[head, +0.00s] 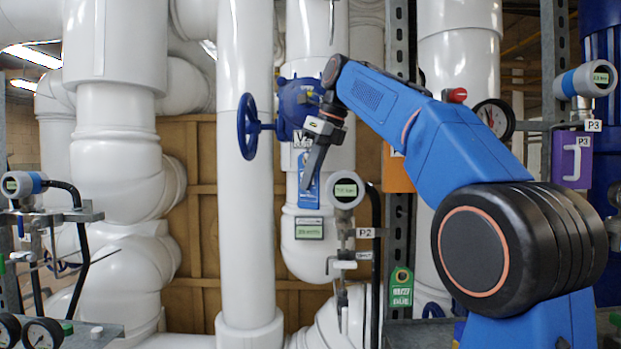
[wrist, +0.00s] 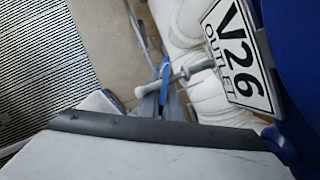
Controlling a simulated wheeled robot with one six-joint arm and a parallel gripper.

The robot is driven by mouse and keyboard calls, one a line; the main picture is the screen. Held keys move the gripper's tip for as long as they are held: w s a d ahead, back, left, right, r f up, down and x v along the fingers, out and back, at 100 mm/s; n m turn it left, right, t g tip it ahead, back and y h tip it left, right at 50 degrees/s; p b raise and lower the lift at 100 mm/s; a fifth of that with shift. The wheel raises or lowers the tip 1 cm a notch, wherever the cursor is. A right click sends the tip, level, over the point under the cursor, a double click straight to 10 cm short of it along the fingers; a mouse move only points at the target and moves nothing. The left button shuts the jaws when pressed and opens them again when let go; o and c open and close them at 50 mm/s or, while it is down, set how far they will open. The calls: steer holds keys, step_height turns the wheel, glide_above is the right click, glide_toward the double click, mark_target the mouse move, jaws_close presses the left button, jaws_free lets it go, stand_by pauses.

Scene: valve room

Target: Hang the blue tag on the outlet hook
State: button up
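The blue tag (head: 309,188) hangs edge-down below my gripper's fingers in the head view, in front of a white pipe. In the wrist view the blue tag (wrist: 165,74) shows as a narrow edge between the fingers. My gripper (head: 311,172) points down and looks shut on the tag; its fingers also show in the wrist view (wrist: 163,104). The outlet hook (wrist: 184,75) is a grey peg with a round tip beside the V26 OUTLET plate (wrist: 237,55). The peg crosses the tag in the wrist view. I cannot tell whether the tag's hole is around it.
A blue valve body (head: 299,104) and handwheel (head: 248,127) are close to my gripper. A P2 gauge (head: 346,190) stands just right of the tag. A green tag (head: 400,287) hangs lower right. White pipes (head: 246,220) fill the left and middle.

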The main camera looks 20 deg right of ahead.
steer(key=o, duration=0.4)
steer(key=shift+w+f, duration=0.25)
steer(key=shift+w, duration=0.05)
steer(key=shift+o, duration=0.2)
steer(key=shift+a, duration=0.1)
steer(key=shift+r, duration=0.1)
steer(key=v, duration=0.7)
steer(key=shift+r, duration=0.35)
steer(key=shift+s, duration=0.3)
